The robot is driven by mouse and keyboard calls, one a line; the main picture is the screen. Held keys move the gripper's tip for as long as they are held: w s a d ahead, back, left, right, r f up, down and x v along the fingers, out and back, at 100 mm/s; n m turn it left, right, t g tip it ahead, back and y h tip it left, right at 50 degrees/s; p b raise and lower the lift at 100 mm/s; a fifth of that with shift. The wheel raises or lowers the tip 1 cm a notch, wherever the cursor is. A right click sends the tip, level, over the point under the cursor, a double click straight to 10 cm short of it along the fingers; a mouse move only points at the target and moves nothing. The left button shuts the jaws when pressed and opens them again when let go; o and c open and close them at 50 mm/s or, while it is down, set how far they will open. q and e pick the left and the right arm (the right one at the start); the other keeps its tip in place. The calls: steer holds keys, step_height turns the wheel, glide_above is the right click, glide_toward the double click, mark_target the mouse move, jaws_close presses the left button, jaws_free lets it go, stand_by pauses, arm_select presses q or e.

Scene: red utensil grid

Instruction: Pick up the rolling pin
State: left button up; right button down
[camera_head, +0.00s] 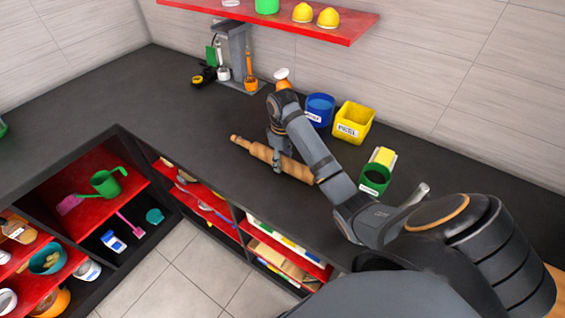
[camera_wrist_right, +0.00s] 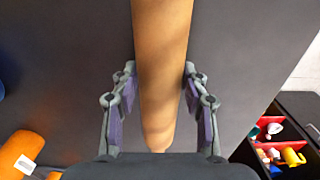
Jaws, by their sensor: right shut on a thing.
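The wooden rolling pin (camera_head: 262,153) lies along the dark counter in the head view, its handle pointing to the upper left. My right gripper (camera_head: 278,165) reaches down onto the middle of it, and the arm hides part of its right end. My left gripper is not in view.
A red shelf (camera_head: 270,22) hangs above. Open red shelves (camera_head: 105,195) sit below the counter. The counter's left part (camera_head: 90,100) is clear.

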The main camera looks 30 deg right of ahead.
mark_target(283, 159)
steer(key=shift+r+p, duration=0.45)
steer(key=shift+r, duration=0.05)
step_height(283, 159, up, 3)
steer(key=p, duration=0.3)
steer(key=shift+r, duration=0.1)
steer(key=s+a+r+p, duration=0.7)
steer(key=s+r+p, duration=0.1)
steer(key=s+p, duration=0.4)
steer(key=shift+r+p, duration=0.4)
steer(key=shift+p, duration=0.3)
steer(key=shift+s, duration=0.1)
